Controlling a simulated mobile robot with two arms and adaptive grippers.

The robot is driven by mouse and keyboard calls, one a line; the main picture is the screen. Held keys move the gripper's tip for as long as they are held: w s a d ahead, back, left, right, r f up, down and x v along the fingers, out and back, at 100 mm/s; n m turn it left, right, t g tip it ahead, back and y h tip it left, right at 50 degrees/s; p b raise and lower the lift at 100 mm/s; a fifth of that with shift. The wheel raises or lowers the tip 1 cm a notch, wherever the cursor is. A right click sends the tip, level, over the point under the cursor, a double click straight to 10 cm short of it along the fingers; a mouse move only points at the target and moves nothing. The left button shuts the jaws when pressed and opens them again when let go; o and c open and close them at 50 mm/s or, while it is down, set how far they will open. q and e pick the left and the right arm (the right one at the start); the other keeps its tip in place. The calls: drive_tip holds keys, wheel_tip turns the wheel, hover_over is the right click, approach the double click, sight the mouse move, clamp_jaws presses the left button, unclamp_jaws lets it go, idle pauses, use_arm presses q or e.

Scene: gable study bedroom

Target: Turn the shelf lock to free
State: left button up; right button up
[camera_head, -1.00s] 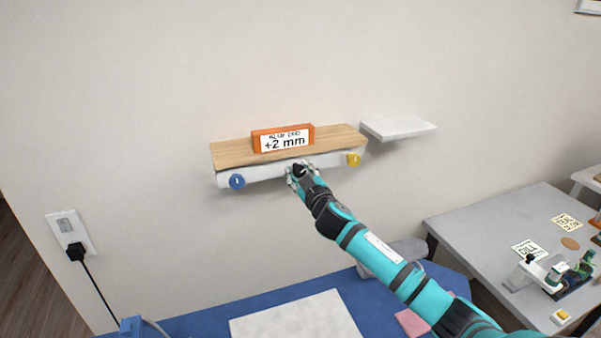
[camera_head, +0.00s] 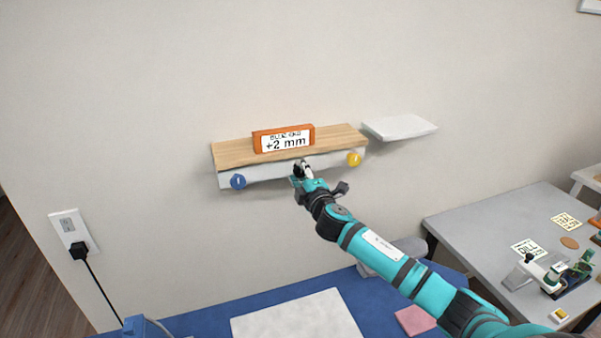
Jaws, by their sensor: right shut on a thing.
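A wooden shelf (camera_head: 235,153) with a white front rail (camera_head: 265,173) is fixed to the wall. A blue knob (camera_head: 238,181) sits at the left end of the rail and a yellow knob (camera_head: 354,159) at the right end. My right gripper (camera_head: 301,169) is at the middle of the rail's front, between the two knobs. It is shut on a small part there, which the fingers mostly hide, so I cannot tell its turn. My left gripper is not in view.
An orange block (camera_head: 284,138) with a "+2 mm" label stands on the shelf. A white shelf (camera_head: 400,127) is on the wall to the right. A blue table (camera_head: 200,325) with a white sheet (camera_head: 297,316) lies below. A grey table (camera_head: 490,230) is at right.

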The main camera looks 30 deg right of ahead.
drive_tip(key=shift+n, duration=0.6)
drive_tip(key=o, duration=1.1)
drive_tip(key=v, duration=1.2)
drive_tip(key=shift+f, duration=0.1)
drive_tip(key=shift+f, duration=0.1)
